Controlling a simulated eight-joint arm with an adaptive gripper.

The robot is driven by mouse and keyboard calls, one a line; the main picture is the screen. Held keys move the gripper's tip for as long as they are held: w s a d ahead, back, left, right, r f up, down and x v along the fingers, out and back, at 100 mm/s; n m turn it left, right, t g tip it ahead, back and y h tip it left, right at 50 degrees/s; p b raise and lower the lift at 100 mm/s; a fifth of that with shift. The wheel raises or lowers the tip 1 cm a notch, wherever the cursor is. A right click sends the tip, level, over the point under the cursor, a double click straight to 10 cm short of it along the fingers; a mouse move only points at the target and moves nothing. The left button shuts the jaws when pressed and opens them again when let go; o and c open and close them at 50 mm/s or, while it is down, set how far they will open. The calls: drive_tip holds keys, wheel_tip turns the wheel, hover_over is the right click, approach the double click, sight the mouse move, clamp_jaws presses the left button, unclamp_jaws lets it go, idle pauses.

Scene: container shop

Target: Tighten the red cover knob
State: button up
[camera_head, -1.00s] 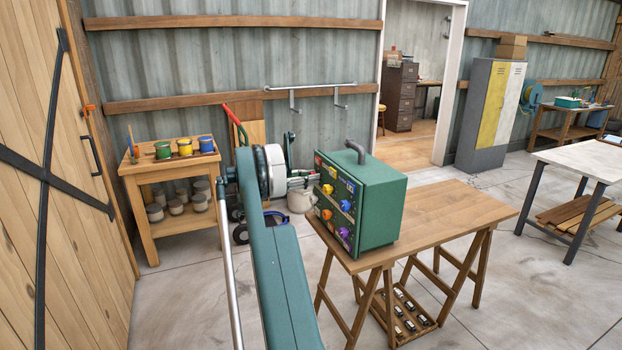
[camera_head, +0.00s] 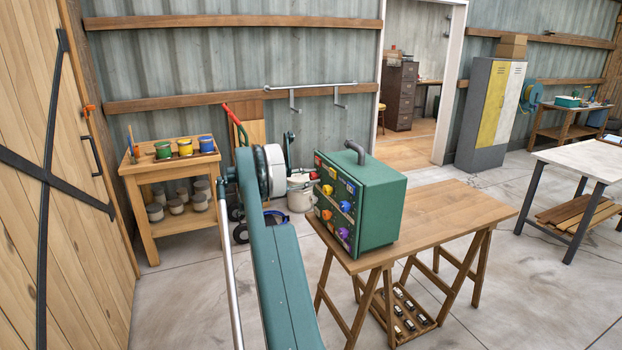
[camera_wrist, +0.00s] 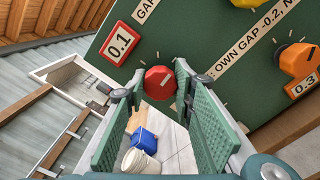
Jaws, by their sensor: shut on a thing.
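The red cover knob (camera_wrist: 159,83) is a faceted red knob with a pale mark line, on the green panel of the box (camera_wrist: 200,40) in the wrist view. My gripper (camera_wrist: 158,86) has its two green fingers on either side of it and is shut on the knob. The fingers cover parts of its sides. A label reading 0.1 (camera_wrist: 120,42) is beside it. In the head view, the green box (camera_head: 380,205) stands on a wooden table; my arm hides much of the area left of it, and the grip on the knob is too small to make out.
An orange knob (camera_wrist: 298,60) with a 0.3 label and a yellow knob (camera_wrist: 246,2) sit nearby on the panel. The wooden table (camera_head: 455,205) is clear right of the box. A white bucket (camera_head: 300,197) and a shelf with paint pots (camera_head: 170,170) stand behind my arm.

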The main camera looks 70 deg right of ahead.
drive_tip(key=shift+m, duration=0.5)
drive_tip(key=o, duration=0.9)
drive_tip(key=shift+w, duration=0.1)
drive_tip(key=shift+v, duration=5.95)
drive_tip(key=shift+a+r, duration=0.1)
